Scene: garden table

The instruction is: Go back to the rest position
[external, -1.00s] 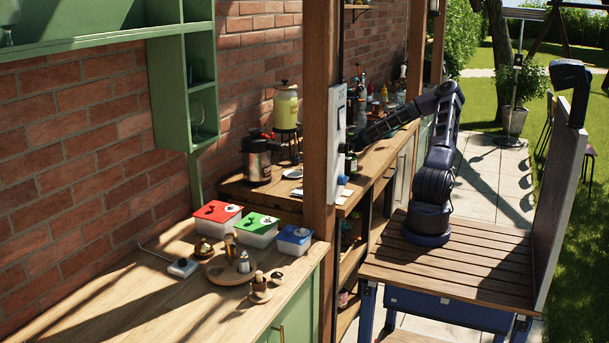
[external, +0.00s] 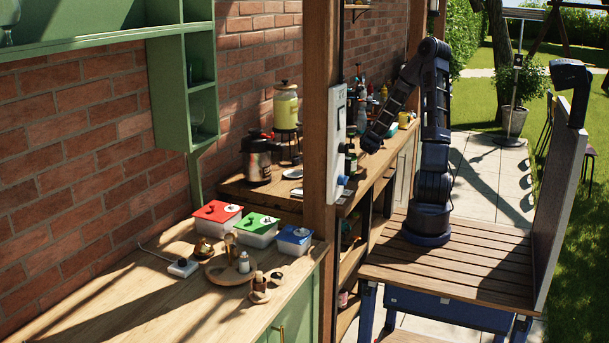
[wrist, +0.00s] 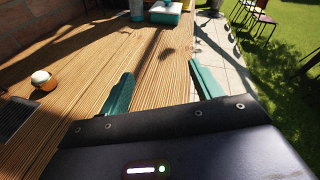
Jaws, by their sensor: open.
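My gripper (external: 370,146) hangs at the end of my bent arm, at the edge of the far wooden counter, beside the post. In the wrist view its two teal fingers (wrist: 162,90) are spread wide apart. Nothing is between them. Below them are the planks of the wooden counter (wrist: 95,58) and its right edge. In the external view the fingertips are small and dark, and their exact height above the counter is hard to tell.
A wooden post (external: 320,120) with a white panel (external: 337,135) stands left of my gripper. A steel pot (external: 257,160) and a yellow jar (external: 286,106) are behind it. In the wrist view, a small white-topped pot (wrist: 44,80) and a teal box (wrist: 165,13) stand on the counter.

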